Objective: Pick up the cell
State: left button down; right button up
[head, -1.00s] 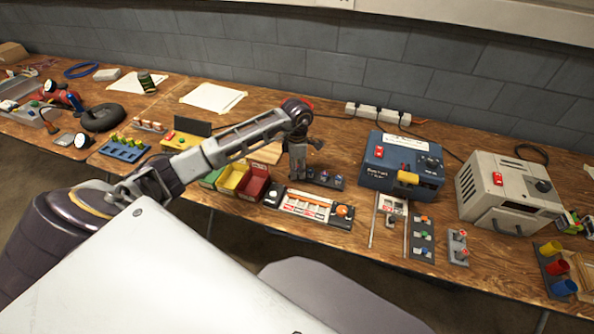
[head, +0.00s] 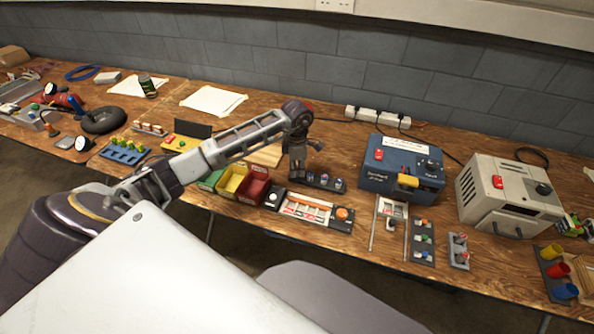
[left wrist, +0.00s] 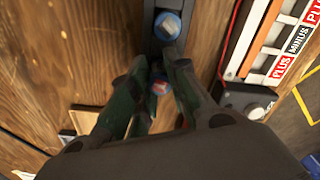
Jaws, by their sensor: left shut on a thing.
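My left gripper (left wrist: 158,95) points down at a dark cell rack (head: 325,181) on the bench, near its left end in the head view. In the left wrist view the dark green fingers are shut on a cell (left wrist: 160,87) with a reddish and blue top. The fingers hide most of this cell, so I cannot tell whether it is still seated in the rack. Another cell with a blue top (left wrist: 168,25) stands in the rack just beyond the fingertips. My right gripper is not in view.
A tester strip with an orange knob (head: 343,214) lies in front of the rack. Red, yellow and green bins (head: 252,192) stand to its left. A blue box (head: 402,168) and a beige box (head: 508,195) stand to the right. Bare wood lies behind the rack.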

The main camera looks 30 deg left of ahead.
aim_at(297, 167)
pick_arm(q)
notch_tip(297, 167, up, 5)
jog(key=shift+f, duration=0.15)
notch_tip(297, 167, up, 3)
jog(key=shift+r, duration=0.75)
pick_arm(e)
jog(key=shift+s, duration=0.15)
